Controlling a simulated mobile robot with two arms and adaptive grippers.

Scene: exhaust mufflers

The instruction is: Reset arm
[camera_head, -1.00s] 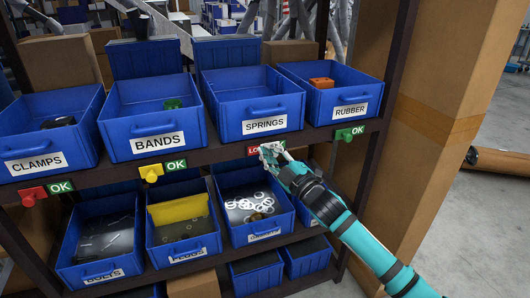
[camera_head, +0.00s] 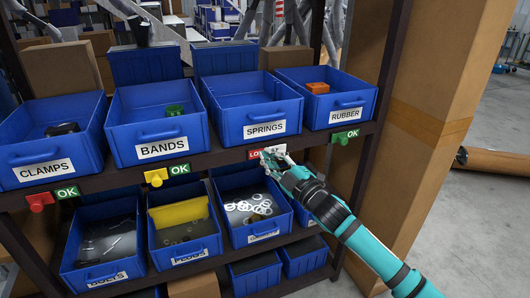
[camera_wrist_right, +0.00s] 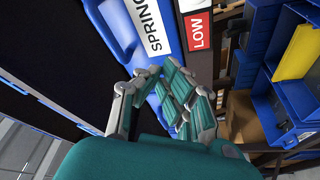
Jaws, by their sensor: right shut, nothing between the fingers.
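My right gripper (camera_head: 272,158) is at the shelf edge below the blue SPRINGS bin (camera_head: 265,112), in front of the red LOW label (camera_head: 255,154). In the right wrist view its fingers (camera_wrist_right: 155,88) point toward the SPRINGS label (camera_wrist_right: 152,30) and the red LOW label (camera_wrist_right: 198,32). It is shut and holds nothing. Whether its tips touch the shelf edge I cannot tell. The fingers hide part of the label strip. My left gripper does not show.
The CLAMPS (camera_head: 84,158), BANDS (camera_head: 186,142) and RUBBER (camera_head: 320,117) bins share the upper shelf. Several bins, one with white rings (camera_head: 254,209), stand below. A rack post (camera_head: 374,110) and tall cardboard box (camera_head: 438,140) are at right.

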